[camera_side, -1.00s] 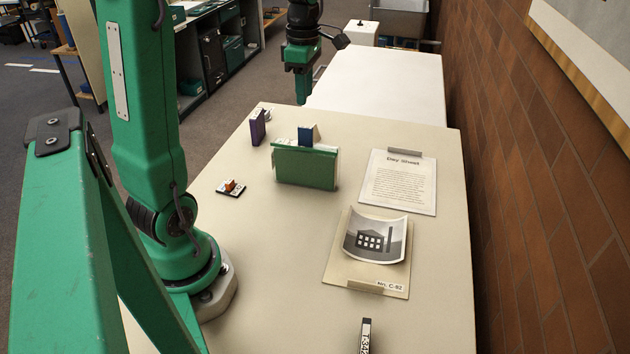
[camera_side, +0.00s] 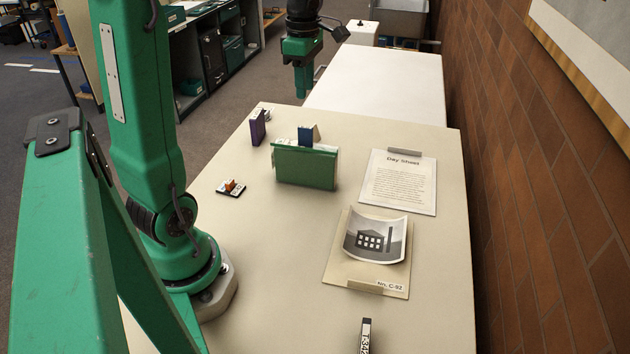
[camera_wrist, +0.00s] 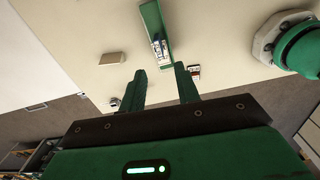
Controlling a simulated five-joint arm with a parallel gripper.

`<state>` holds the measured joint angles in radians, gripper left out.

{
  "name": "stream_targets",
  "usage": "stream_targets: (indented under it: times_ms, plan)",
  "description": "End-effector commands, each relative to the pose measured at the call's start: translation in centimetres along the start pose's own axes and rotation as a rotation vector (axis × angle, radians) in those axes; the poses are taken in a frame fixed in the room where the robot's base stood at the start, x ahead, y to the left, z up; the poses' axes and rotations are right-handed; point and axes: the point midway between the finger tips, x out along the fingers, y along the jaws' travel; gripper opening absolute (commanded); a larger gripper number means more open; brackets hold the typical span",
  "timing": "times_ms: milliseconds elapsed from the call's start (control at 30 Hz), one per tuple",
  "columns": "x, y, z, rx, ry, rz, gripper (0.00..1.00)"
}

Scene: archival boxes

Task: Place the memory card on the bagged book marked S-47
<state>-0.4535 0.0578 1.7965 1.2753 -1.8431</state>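My gripper (camera_side: 303,88) hangs over the far end of the cream table, near the white table. In the wrist view its fingers (camera_wrist: 163,86) stand apart with nothing between them. I cannot pick out the memory card or a mark S-47 with certainty. A small black-and-white piece with an orange part (camera_side: 231,188) lies left of a green box-like item (camera_side: 306,167). A blue upright piece (camera_side: 305,136) shows behind the green item, and a purple upright book-like item (camera_side: 258,127) stands farther left. The green item also shows in the wrist view (camera_wrist: 152,20).
A "Day Sheet" page (camera_side: 398,185) lies at the right, with a folder labelled C-92 (camera_side: 340,272) bearing a curled photo (camera_side: 375,238) nearer. A dark piece labelled T-342 (camera_side: 365,337) is at the front. A brick wall (camera_side: 540,200) borders the right; a white table (camera_side: 385,85) is beyond.

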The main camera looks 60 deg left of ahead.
Motion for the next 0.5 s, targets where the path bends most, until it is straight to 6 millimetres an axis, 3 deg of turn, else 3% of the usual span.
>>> stream_targets:
  times_ms: [167, 500]
  plan:
    - [-0.7, -1.9, 1.0, 0.188, -0.01, 0.041, 0.32]
    - [-1.7, -7.9, 3.3, 0.805, -0.008, 0.177, 0.32]
